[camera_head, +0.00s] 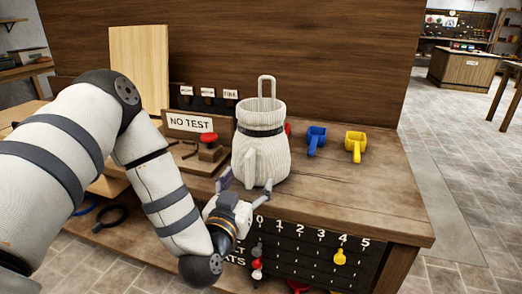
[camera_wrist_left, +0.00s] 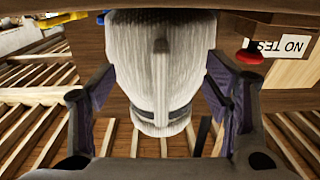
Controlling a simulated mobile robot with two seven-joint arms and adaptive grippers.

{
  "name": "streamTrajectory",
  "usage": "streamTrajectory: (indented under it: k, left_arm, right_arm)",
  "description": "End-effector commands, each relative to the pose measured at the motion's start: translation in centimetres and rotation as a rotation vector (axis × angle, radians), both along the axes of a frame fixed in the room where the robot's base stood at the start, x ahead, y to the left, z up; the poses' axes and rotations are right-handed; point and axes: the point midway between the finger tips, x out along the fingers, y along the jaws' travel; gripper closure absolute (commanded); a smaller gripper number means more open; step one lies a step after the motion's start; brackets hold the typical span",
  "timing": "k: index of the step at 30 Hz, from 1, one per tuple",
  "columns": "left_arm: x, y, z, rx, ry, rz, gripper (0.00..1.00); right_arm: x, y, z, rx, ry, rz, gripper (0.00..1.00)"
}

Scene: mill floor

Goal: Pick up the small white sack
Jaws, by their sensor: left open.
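The small white sack (camera_head: 270,150) stands upright near the front of the wooden workbench. It is ribbed and pale, with a dark band near its top and a light loop handle above. My left gripper (camera_head: 244,186) is open at the sack's near side, low down, with a finger toward either side. In the left wrist view the sack (camera_wrist_left: 158,65) appears upside down between the spread fingers of the left gripper (camera_wrist_left: 158,100). Small gaps seem to show beside it; contact cannot be told. My right gripper is in neither view.
A "NO TEST" sign (camera_head: 191,124) and a red knob (camera_head: 209,140) are left of the sack. A blue scoop (camera_head: 316,139) and a yellow scoop (camera_head: 355,146) lie to its right, with a red item partly hidden behind it. The bench's right end (camera_head: 385,205) is clear.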

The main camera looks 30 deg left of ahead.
Motion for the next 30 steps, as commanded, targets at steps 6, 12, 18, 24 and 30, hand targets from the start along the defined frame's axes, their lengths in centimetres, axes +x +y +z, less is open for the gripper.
streamTrajectory:
  k: [6,12,18,24,30]
  left_arm:
    - [3.5,1.1,0.1,0.0,-0.001,0.001,0.29]
    - [3.7,1.2,0.2,0.0,-0.001,0.0,0.29]
    - [3.7,1.2,0.2,0.0,-0.001,0.0,0.68]
    - [3.7,1.2,0.2,0.0,-0.001,0.0,1.0]
    - [3.7,1.2,0.3,0.0,-0.005,0.0,1.0]
  right_arm:
    - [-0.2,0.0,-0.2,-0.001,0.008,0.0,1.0]
    - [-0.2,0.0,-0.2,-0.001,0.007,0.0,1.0]
    - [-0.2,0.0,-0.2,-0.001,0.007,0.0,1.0]
    - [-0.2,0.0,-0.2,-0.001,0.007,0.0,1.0]
    - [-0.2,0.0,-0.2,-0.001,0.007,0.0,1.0]
